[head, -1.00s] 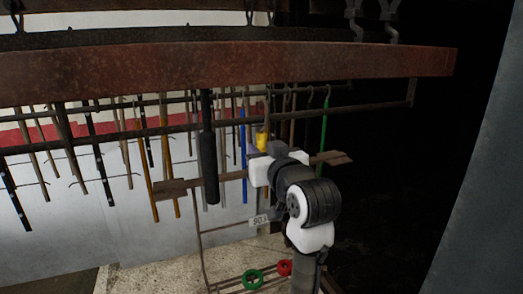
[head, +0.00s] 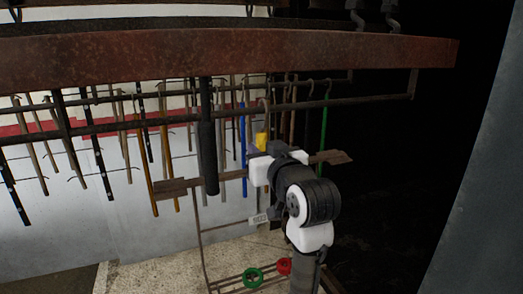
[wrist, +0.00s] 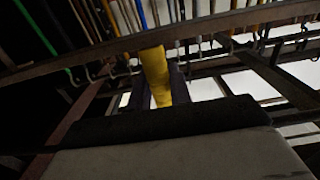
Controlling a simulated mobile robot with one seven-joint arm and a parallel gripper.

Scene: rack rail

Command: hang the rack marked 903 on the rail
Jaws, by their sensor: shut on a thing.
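The rack marked 903 is a thin wire frame (head: 201,240) with a rusty flat bar (head: 170,187) across its top, a small tag (head: 258,219) and a yellow grip (head: 261,141). The tag is hard to read now. My gripper (head: 262,153) is shut on the yellow grip, which also shows in the wrist view (wrist: 155,75) between my dark fingers (wrist: 160,92). The rack hangs from my gripper, roughly upright. The dark rail (head: 350,102) runs across just above the grip. I cannot tell whether the rack's hook touches it.
Several hooked rods hang along the rails, among them a blue one (head: 242,150), a green one (head: 324,125) and a thick black one (head: 208,150). A rusty beam (head: 230,58) crosses above. Green (head: 254,278) and red (head: 284,266) rings sit low on the rack.

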